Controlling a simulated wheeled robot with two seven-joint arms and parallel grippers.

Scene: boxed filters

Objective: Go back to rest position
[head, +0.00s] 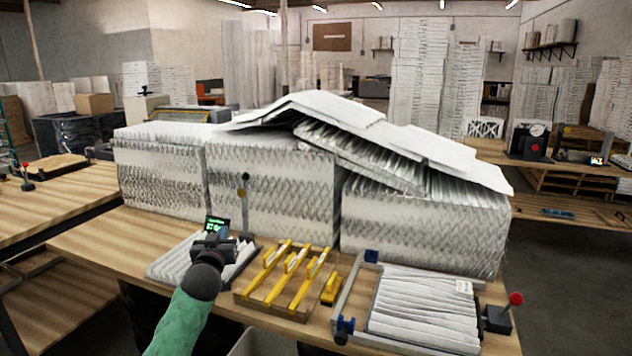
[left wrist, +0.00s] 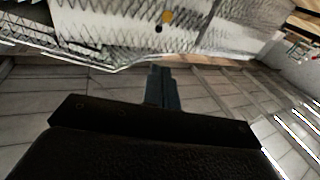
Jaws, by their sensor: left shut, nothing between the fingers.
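My left gripper (head: 216,244) is at the end of my green-sleeved arm, in front of the left pleated filter stack. It appears above a flat pleated filter (head: 170,262) lying on the wooden table (head: 100,240), and hides part of it. In the left wrist view, the fingers of my left gripper (left wrist: 160,78) are together with nothing between them. White pleated filter stacks (head: 270,195) stand behind it, and they also show upside down in the left wrist view (left wrist: 120,25). My right gripper is not in view.
A wooden fixture with yellow bars (head: 285,275) and a framed filter (head: 425,305) lie along the front of the table. A red-knobbed device (head: 497,318) is at the right. Loose filter sheets (head: 330,108) lean across the stacks. Floor is clear at the far right.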

